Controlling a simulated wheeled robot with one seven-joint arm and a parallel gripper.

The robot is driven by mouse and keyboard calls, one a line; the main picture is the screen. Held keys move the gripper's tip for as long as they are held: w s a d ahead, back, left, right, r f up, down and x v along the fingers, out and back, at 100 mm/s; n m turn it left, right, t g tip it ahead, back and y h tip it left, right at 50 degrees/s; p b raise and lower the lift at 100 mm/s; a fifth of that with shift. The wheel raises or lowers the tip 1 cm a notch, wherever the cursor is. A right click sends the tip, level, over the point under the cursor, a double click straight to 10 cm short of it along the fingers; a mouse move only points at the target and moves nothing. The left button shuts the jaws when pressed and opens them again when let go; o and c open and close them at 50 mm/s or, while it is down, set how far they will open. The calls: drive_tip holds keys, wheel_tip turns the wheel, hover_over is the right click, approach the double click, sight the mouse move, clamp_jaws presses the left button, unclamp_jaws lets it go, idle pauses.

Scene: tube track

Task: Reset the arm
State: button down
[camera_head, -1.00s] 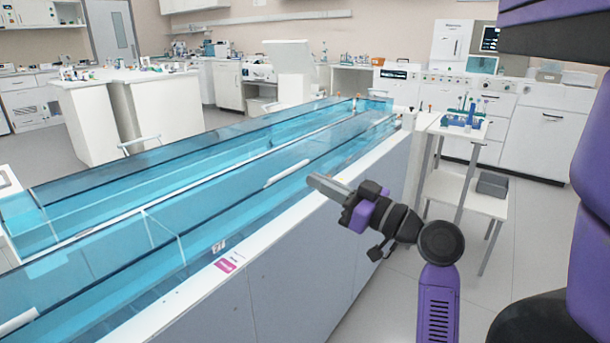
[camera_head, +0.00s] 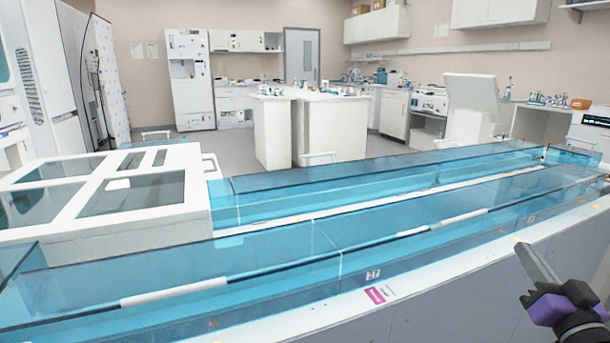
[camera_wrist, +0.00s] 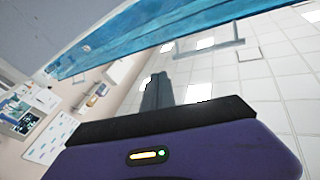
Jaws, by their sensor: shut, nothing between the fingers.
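My gripper (camera_head: 538,264) is at the lower right of the head view, in front of the near side of the long tank. Its grey fingers are together and point up and left, with nothing between them. In the wrist view the fingers (camera_wrist: 157,92) show as a dark shape beyond the purple gripper body. The gripper looks apart from the tank. Most of my arm is outside the head view.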

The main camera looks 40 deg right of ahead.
drive_tip(key=w+a+f+n+y, duration=0.1)
drive_tip(key=a+f+n+y, duration=0.1)
drive_tip(key=a+f, duration=0.6)
drive_tip(key=w+a+f+n+y, duration=0.1)
drive_tip(key=a+f, duration=0.3)
drive_tip(key=a, duration=0.9)
drive_tip(key=s+a+f+n+y, duration=0.4)
drive_tip(key=s+a+y, duration=0.15)
drive_tip(key=a, duration=0.45)
drive_tip(key=s+a+f+n+y, duration=0.4)
drive_tip(key=s+a+n+y, duration=0.15)
drive_tip(key=a, duration=0.45)
wheel_tip(320, 180, up, 23)
drive_tip(key=m+p, duration=0.1)
drive_tip(key=p, duration=2.2)
drive_tip(key=shift+w+r, duration=0.15)
drive_tip(key=shift+r, duration=0.05)
